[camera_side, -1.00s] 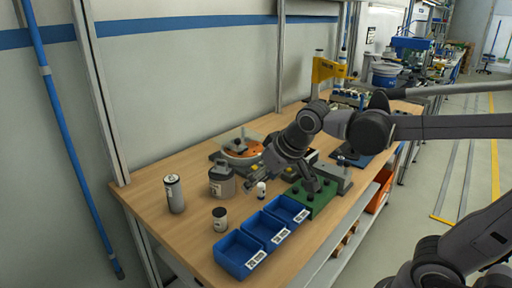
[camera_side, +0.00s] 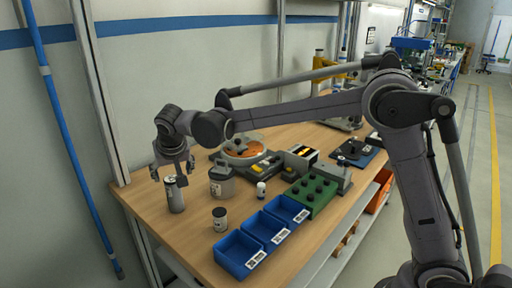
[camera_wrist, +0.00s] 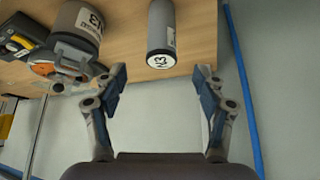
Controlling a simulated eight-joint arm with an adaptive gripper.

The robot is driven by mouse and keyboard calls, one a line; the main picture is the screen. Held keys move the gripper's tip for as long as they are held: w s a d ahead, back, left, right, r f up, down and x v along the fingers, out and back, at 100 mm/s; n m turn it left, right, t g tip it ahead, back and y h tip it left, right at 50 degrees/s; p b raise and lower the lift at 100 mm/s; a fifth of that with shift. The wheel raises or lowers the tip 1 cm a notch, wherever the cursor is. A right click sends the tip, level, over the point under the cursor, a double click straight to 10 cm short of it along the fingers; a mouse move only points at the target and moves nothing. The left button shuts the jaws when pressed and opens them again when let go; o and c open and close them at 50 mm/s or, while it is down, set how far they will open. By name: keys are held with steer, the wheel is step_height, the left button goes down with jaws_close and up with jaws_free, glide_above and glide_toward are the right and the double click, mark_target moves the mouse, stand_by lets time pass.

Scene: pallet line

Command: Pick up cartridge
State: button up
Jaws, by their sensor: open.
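A tall grey cylinder with a pale labelled end, which I take for the cartridge (camera_side: 175,198), stands upright at the left end of the wooden bench. In the wrist view the cartridge (camera_wrist: 161,25) shows beyond the fingertips, centred roughly between them. My gripper (camera_side: 172,172) is just above its top in the side view, pointing down, and partly covers the top. In the wrist view my gripper (camera_wrist: 160,78) is open, with nothing between its two blue-padded fingers.
A wider grey jar (camera_side: 222,185) stands close right of the cartridge. A small can (camera_side: 220,220) and a white bottle (camera_side: 261,191) stand nearby. Blue bins (camera_side: 239,258) line the front edge, beside a green block (camera_side: 318,191). The wall is behind.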

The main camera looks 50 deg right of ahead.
mark_target(173, 183)
steer(key=x, duration=1)
steer(key=shift+w+f, duration=0.1)
steer(key=shift+f, duration=0.1)
steer(key=c, duration=1.4)
